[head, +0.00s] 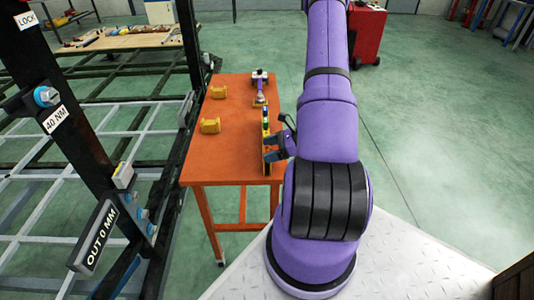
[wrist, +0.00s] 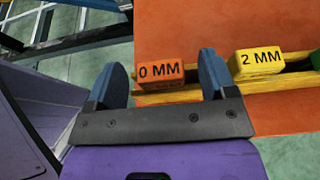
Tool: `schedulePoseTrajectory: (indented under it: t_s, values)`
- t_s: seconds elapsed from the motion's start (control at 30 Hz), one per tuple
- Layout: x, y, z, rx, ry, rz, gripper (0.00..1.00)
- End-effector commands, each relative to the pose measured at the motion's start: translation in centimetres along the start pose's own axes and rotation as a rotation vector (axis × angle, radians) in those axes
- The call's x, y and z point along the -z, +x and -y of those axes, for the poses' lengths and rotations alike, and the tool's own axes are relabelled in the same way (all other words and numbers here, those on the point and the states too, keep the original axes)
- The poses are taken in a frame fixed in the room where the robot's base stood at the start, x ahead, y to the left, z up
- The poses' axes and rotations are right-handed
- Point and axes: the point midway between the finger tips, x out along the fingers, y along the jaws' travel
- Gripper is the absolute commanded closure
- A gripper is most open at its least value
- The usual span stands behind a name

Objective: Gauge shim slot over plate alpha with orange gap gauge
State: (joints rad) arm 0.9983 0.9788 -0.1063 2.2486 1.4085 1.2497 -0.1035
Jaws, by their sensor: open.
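The orange gap gauge, a block marked "0 MM" (wrist: 161,75), sits in a yellow rack (wrist: 190,92) on the orange table. In the wrist view it lies between the two blue fingers of my gripper (wrist: 162,60), with a gap visible on both sides. My gripper is open and holds nothing. In the head view my gripper (head: 279,143) is at the table's right edge, beside the rack, and the arm partly hides it. On the chassis post at left are a sign reading "OUT 0 MM" (head: 98,236) and blue bolts (head: 141,214). I cannot tell which part is plate alpha.
A yellow gauge marked "2 MM" (wrist: 257,62) is right of the orange one, with a green one (wrist: 302,60) beyond. Two yellow blocks (head: 210,126) and a tool (head: 260,92) lie on the orange table (head: 215,160). Chassis rails (head: 60,190) fill the left.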

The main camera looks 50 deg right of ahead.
Motion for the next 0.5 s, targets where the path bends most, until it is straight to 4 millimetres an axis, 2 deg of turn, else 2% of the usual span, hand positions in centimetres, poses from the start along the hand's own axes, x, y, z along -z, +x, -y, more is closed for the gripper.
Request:
schedulePoseTrajectory:
  t_s: [0.23, 0.47, 0.5]
  values:
    - [-0.01, 0.17, 0.0, 0.0, 0.0, 0.0, 0.22]
    - [-0.01, 0.14, 0.0, 0.0, 0.0, 0.0, 0.75]
    - [-0.01, 0.14, 0.0, 0.0, 0.0, 0.0, 0.76]
